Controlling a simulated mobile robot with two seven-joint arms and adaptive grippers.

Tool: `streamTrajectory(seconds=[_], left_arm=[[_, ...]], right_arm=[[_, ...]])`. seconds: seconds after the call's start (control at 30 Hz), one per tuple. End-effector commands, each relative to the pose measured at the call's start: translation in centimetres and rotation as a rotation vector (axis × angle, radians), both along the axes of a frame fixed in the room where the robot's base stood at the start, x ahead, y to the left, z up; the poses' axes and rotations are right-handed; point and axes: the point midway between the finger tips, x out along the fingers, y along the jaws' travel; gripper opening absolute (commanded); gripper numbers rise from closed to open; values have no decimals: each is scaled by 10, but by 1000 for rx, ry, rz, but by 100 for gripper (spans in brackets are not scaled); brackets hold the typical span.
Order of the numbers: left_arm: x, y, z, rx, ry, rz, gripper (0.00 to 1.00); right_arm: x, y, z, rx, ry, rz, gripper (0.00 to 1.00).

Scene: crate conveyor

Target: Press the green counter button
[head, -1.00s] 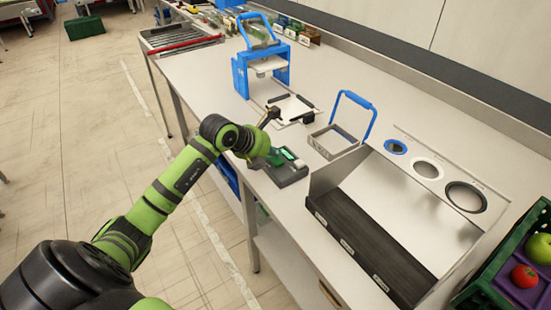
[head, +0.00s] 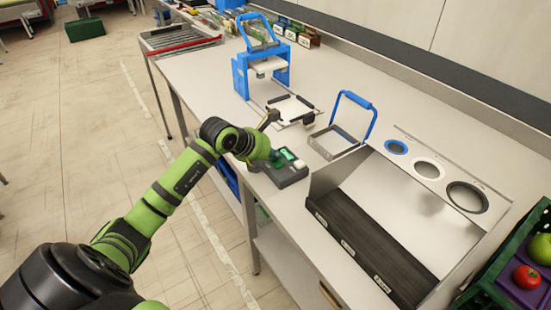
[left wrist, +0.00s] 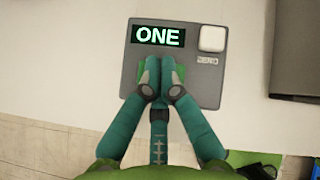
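The counter (head: 293,176) is a grey box near the front edge of the worktop. Its lit display (left wrist: 158,36) reads "ONE" in the left wrist view. The green button (left wrist: 182,73) shows only as green edges beside my fingertips. My left gripper (left wrist: 161,84) has its fingertips together, with nothing seen between them. The tips are over the green button and hide most of it; whether they touch it I cannot tell. The left gripper (head: 275,160) also shows at the counter in the head view. My right gripper is not in view.
A white button (left wrist: 212,38) marked "ZERO" is at the counter's upper right. A blue press frame (head: 262,70), a blue-handled basket (head: 335,143) and a metal sorting bin (head: 375,205) stand on the worktop (head: 200,82). A green crate (head: 490,275) with fruit is at right.

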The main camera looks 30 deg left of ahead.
Motion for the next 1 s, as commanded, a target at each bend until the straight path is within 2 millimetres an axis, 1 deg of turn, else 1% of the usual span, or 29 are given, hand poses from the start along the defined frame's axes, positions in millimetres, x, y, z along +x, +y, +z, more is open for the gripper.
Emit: streamTrajectory(seconds=[0.3, 0.73, 0.87, 1.0], left_arm=[[0, 0, 16, 0, 3, -1, 0], [0, 0, 20, 0, 1, 0, 0], [0, 0, 30, 1, 0, -1, 0], [0, 0, 45, 2, 1, -1, 0]], right_arm=[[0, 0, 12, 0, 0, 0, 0], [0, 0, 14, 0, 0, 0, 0], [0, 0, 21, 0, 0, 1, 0], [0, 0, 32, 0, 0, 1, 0]])
